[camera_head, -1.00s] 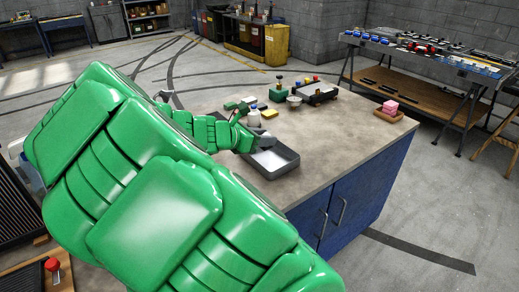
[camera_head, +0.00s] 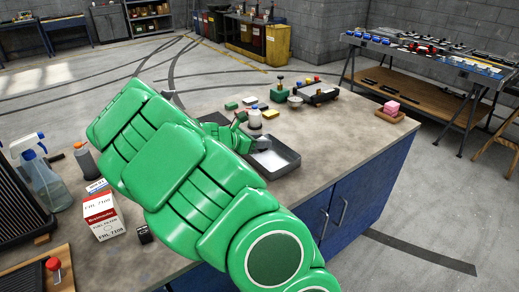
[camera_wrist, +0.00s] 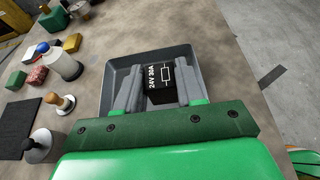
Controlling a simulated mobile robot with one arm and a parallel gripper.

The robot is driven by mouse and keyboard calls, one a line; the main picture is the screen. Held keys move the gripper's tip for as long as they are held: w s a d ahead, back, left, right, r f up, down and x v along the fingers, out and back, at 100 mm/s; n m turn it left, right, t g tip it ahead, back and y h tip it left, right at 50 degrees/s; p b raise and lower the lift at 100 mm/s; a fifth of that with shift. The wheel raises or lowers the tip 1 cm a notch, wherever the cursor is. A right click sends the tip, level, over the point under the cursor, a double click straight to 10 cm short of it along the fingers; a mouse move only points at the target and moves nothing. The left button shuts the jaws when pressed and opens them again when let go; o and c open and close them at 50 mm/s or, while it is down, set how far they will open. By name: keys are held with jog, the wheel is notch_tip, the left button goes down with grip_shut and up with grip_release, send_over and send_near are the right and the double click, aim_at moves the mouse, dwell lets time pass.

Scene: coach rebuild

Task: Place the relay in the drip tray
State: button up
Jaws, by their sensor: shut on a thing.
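The relay (camera_wrist: 160,78) is a black block with white "24V 30A" lettering and a symbol. My gripper (camera_wrist: 158,88) is shut on it, one grey finger on each side. Behind and around it in the wrist view is the grey drip tray (camera_wrist: 107,88), so the relay is over or inside the tray; its height above the floor is unclear. In the head view the drip tray (camera_head: 284,171) sits on the bench near the front edge. My gripper (camera_head: 260,143) is at its back left part there, and the relay is hard to make out.
A spray bottle (camera_head: 45,182), a white-and-red box (camera_head: 103,214) and a small black box (camera_head: 145,234) stand at left.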

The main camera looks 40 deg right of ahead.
aim_at(260, 151)
jog(key=shift+w+d+f, duration=0.1)
jog(key=shift+w+f, duration=0.1)
jog(key=shift+f, duration=1.75)
jog(key=shift+f, duration=0.55)
jog(key=o, duration=1)
jog(key=shift+r, duration=0.55)
jog(key=v, duration=1.2)
